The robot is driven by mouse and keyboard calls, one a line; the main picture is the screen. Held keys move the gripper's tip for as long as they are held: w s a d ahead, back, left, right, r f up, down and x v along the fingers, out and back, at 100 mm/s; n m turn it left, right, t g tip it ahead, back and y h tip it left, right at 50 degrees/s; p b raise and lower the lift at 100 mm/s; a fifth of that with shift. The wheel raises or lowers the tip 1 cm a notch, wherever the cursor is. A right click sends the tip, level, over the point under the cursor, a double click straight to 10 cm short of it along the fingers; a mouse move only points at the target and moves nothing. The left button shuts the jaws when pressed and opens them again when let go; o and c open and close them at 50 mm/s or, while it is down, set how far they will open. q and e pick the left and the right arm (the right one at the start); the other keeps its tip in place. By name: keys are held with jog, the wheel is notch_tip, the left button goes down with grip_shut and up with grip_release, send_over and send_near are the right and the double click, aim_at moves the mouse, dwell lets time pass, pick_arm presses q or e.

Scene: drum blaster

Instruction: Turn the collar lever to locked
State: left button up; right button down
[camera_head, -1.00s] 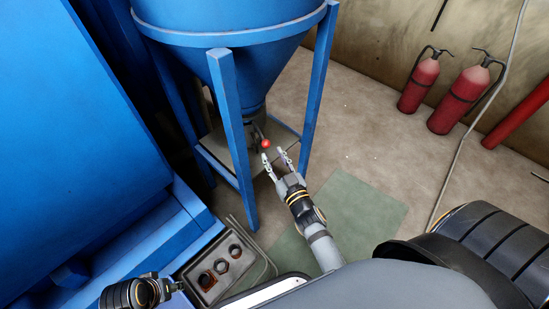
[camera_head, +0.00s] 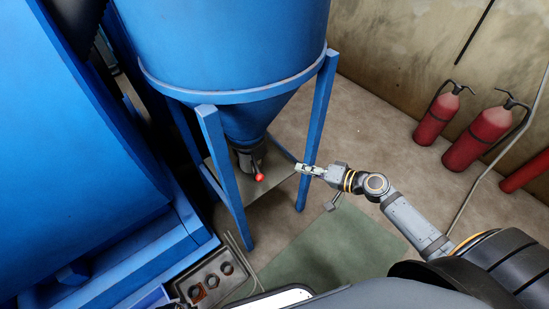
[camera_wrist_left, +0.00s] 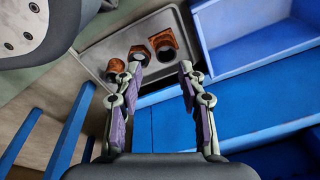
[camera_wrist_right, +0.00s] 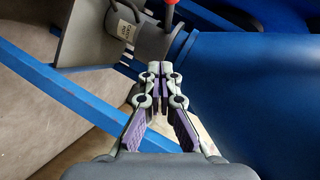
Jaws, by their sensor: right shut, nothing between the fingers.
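The collar lever, with its red ball knob (camera_head: 259,177), sticks out from the grey collar (camera_head: 246,160) under the blue hopper. My right gripper (camera_head: 299,168) is shut and empty, to the right of the knob and apart from it in the picture. In the right wrist view the knob (camera_wrist_right: 170,2) is cut by the top edge, and the collar (camera_wrist_right: 149,40) with a small label lies beyond my shut fingertips (camera_wrist_right: 158,69). My left gripper (camera_wrist_left: 160,70) is open and empty.
Blue legs (camera_head: 315,125) of the hopper frame stand around the collar, one close to my right fingers. A tray (camera_head: 222,262) with several rusty round parts lies at lower left. Red extinguishers (camera_head: 478,137) stand by the wall. The green mat (camera_head: 335,245) is clear.

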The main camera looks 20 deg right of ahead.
pick_arm(q)
jog(key=shift+w+d+r+b, duration=0.3)
jog(key=shift+w+r+b, duration=0.15)
jog(key=shift+w+r, duration=0.2)
pick_arm(e)
jog(key=w+a+f, duration=0.4)
jog(key=w+a, duration=0.2)
jog(key=a, duration=0.4)
jog(key=shift+w, duration=0.4)
pick_arm(q)
jog(key=shift+r, duration=0.1)
pick_arm(e)
jog(key=shift+a, duration=0.2)
